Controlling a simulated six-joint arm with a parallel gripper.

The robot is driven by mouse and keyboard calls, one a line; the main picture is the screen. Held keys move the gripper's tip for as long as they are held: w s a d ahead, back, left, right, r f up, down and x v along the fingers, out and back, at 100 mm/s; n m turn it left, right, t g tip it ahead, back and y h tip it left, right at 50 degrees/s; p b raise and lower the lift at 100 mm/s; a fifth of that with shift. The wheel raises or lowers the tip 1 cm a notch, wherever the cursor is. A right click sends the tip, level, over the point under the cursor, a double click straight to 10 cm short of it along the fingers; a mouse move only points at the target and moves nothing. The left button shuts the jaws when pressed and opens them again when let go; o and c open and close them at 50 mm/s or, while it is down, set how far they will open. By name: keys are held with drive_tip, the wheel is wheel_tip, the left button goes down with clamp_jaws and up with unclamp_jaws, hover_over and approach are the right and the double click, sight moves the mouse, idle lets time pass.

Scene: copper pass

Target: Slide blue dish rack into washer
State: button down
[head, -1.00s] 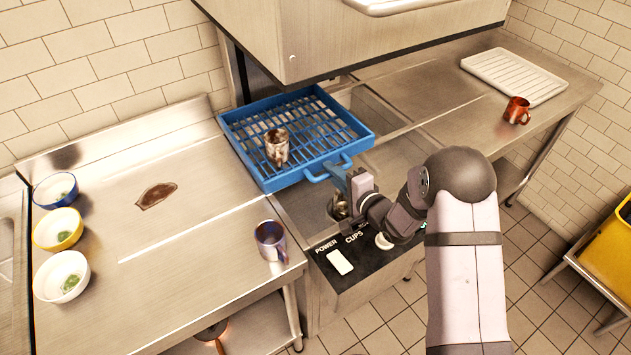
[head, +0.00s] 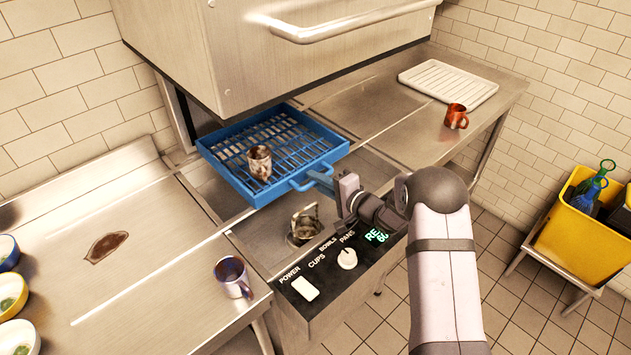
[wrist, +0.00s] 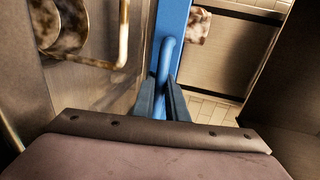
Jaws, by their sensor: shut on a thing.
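The blue dish rack (head: 240,188) sits at the mouth of the washer (head: 260,62), its far part under the raised steel hood. A brown-stained mug (head: 260,163) stands in the rack. My gripper (head: 326,180) is shut on the rack's front handle. In the wrist view the blue handle (wrist: 165,62) runs between the two fingers of my gripper (wrist: 163,100), with the rack's blue edge beside it. How far the rack reaches inside is partly hidden by the hood.
A control panel (head: 334,268) with a switch and a dial lies below the rack. A purple mug (head: 232,277) and bowls (head: 8,252) are left. A red mug (head: 456,116) and white tray (head: 448,86) stand right.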

drive_tip(key=c, duration=1.8)
unclamp_jaws()
drive_tip(key=shift+o, duration=0.2)
drive_tip(key=shift+d, duration=0.1)
drive_tip(key=b+v, duration=0.1)
drive_tip(key=v, duration=0.6)
drive_tip(key=shift+b, duration=0.35)
drive_tip(key=shift+s, duration=0.1)
